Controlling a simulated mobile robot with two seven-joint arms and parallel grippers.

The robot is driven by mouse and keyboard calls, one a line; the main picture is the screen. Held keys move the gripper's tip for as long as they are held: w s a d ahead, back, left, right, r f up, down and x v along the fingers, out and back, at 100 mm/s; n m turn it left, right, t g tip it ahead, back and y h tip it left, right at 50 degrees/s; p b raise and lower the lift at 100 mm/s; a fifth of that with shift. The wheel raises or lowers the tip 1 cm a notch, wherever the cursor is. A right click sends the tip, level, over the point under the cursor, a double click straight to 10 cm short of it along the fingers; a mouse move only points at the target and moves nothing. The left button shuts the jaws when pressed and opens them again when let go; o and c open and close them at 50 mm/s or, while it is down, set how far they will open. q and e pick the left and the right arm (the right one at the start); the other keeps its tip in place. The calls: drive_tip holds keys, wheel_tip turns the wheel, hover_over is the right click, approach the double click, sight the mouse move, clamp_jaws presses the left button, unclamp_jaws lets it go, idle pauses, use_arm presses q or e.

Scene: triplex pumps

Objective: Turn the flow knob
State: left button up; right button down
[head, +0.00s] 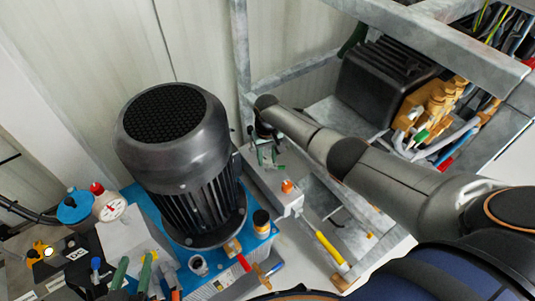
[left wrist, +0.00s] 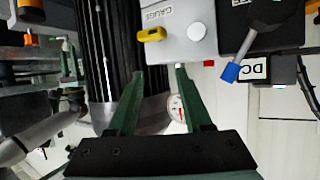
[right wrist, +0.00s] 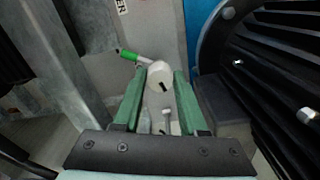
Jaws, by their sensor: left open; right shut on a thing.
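No label reading "flow" is legible, so I cannot tell for sure which control is the flow knob. In the right wrist view a pale round knob (right wrist: 158,80) with a dark mark sits between the green fingertips of my right gripper (right wrist: 160,76), which is shut on it. My left gripper (left wrist: 153,75) is open and empty, before a grey box with a yellow knob (left wrist: 152,34) and a white knob (left wrist: 196,31). It shows low left in the head view (head: 133,272).
A large black motor (head: 180,150) stands on a blue base between the grippers. A green-tipped lever (right wrist: 125,54) is left of the gripped knob. A blue-tipped lever (left wrist: 231,72) and a dial gauge (left wrist: 176,107) are near my left gripper. Metal frame bars (head: 440,40) cross the upper right.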

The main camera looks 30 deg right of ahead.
sight(267, 160)
use_arm(q)
drive_tip(key=s+f+g, duration=0.2)
drive_tip(key=s+f, duration=0.1)
drive_tip(key=f, duration=0.2)
drive_tip(key=shift+s+n+g+p, duration=0.25)
drive_tip(key=shift+n+g+p, duration=0.05)
drive_tip(key=shift+p, duration=0.05)
use_arm(e)
drive_tip(key=shift+m, duration=1.1)
use_arm(q)
drive_tip(key=shift+d, duration=0.1)
use_arm(e)
drive_tip(key=shift+c, duration=2.2)
unclamp_jaws()
drive_tip(key=shift+r+p, duration=0.45)
drive_tip(key=shift+r, duration=0.15)
wheel_tip(267, 160, up, 3)
drive_tip(key=shift+r+p, duration=0.1)
drive_tip(key=shift+p, duration=0.95)
use_arm(q)
drive_tip(key=r+p, duration=0.1)
drive_tip(key=s+d+r+g+p, duration=0.1)
drive_tip(key=p, duration=0.1)
drive_tip(key=shift+s+r, duration=0.2)
drive_tip(key=shift+r, duration=0.05)
use_arm(e)
wheel_tip(267, 160, up, 8)
